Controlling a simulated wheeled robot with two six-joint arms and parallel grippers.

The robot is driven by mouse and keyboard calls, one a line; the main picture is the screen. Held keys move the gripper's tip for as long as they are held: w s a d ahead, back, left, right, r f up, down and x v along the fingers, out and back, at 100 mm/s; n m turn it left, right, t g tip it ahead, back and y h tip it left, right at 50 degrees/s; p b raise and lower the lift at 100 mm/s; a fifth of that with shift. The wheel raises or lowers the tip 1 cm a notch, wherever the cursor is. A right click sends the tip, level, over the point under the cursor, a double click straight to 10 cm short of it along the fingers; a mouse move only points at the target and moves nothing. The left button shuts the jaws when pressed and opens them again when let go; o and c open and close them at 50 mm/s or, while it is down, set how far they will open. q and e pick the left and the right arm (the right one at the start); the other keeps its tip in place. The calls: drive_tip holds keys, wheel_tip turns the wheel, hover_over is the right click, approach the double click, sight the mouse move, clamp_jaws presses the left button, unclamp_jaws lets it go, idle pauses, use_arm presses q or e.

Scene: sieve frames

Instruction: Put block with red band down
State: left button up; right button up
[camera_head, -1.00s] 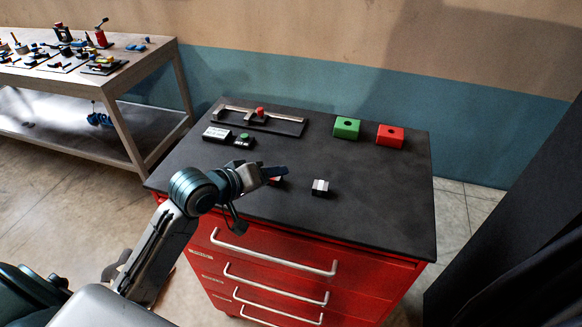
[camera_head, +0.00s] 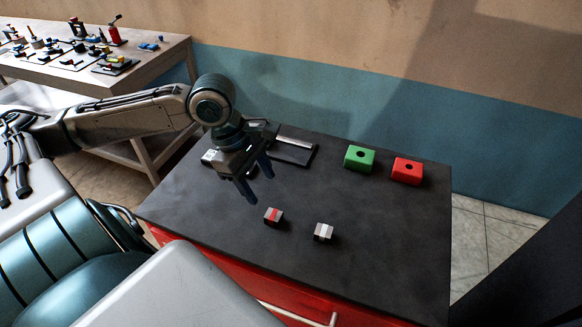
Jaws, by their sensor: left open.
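The block with the red band (camera_head: 273,216) rests on the dark top of the red drawer cabinet (camera_head: 350,245), near its front middle. It is a small grey block with a red stripe. My left gripper (camera_head: 260,186) is open and empty, above and a little behind the block, apart from it. Its two dark fingers point down and toward the front. A similar block with a white band (camera_head: 323,232) lies to the right of the red-banded one. My right gripper is not in view.
A green box (camera_head: 359,158) and a red box (camera_head: 406,171), each with a hole on top, stand at the back right. A gauge-like metal fixture (camera_head: 296,146) at the back left is partly hidden by my arm. A wooden table (camera_head: 100,75) with several tools stands at far left.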

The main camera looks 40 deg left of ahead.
use_arm(q)
drive_tip(key=n, duration=0.1)
hover_over(273, 215)
drive_tip(key=a, duration=0.2)
drive_tip(key=shift+g, duration=0.3)
drive_tip(key=shift+s+d+f, duration=0.1)
drive_tip(key=shift+s+f, duration=0.15)
drive_tip(key=shift+f, duration=0.85)
drive_tip(key=shift+s+d+f, duration=0.1)
drive_tip(key=shift+s+f, duration=0.1)
drive_tip(key=shift+f, duration=0.85)
drive_tip(key=shift+p+x, duration=0.45)
drive_tip(key=shift+x, duration=0.55)
drive_tip(key=shift+p+x, duration=0.3)
drive_tip(key=shift+x, duration=1.35)
drive_tip(key=shift+w+a, duration=0.15)
drive_tip(key=shift+w, duration=0.05)
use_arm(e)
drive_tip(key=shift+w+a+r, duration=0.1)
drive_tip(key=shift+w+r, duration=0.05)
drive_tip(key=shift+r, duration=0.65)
use_arm(q)
clamp_jaws()
